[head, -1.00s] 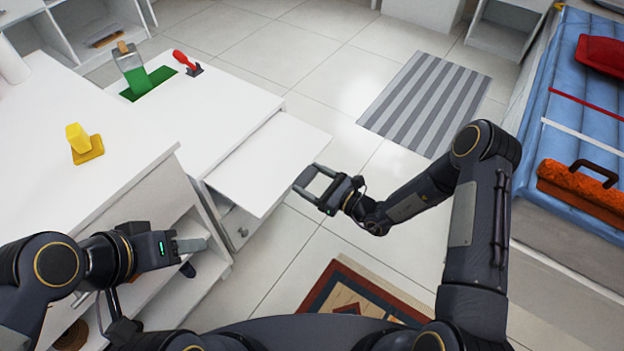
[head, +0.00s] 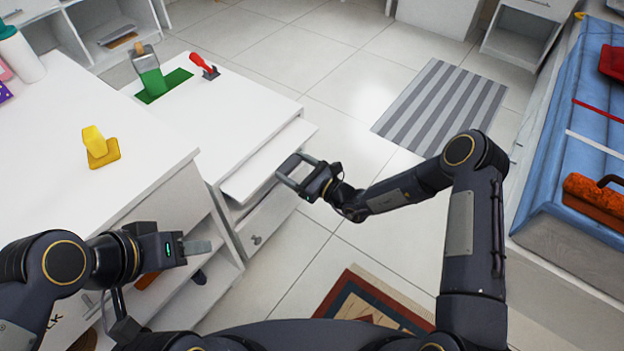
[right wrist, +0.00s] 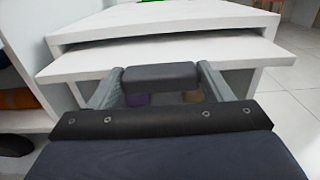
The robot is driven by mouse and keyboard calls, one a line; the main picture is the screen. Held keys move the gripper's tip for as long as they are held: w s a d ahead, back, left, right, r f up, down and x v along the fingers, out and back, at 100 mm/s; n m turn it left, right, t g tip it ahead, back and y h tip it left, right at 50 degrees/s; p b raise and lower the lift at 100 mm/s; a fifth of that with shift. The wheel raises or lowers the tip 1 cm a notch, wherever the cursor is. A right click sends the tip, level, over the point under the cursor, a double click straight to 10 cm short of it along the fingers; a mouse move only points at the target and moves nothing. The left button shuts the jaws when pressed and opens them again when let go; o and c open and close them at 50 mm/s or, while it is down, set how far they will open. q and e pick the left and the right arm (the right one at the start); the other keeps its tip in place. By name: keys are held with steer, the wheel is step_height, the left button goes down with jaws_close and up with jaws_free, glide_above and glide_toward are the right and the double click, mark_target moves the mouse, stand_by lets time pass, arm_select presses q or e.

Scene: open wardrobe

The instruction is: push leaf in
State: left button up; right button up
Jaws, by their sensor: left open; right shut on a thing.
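The leaf (head: 268,162) is a flat white board partly drawn out from the right side of the white cabinet (head: 235,105). In the right wrist view the leaf (right wrist: 85,66) lies level under the cabinet top, with a dark gap between. My right gripper (head: 289,165) is at the middle of the leaf's outer edge. Its fingers are shut on a dark block (right wrist: 160,74) against that edge; I cannot tell whether the block is fixed to the leaf. My left gripper (head: 196,247) is open and empty, below the left counter near the shelves.
A drawer front (head: 262,232) is below the leaf. A striped mat (head: 440,105) and open floor lie right. A bed (head: 580,175) is far right.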

mark_target(272, 154)
steer(key=b+x, duration=0.1)
steer(key=x, duration=0.6)
steer(key=shift+w+a+f+b, duration=0.1)
steer(key=shift+w+a+b, duration=0.1)
steer(key=shift+a+b, duration=0.1)
steer(key=shift+w+a, duration=0.15)
steer(key=o, duration=1.4)
steer(key=shift+w+a, duration=0.1)
steer(key=shift+a, duration=0.05)
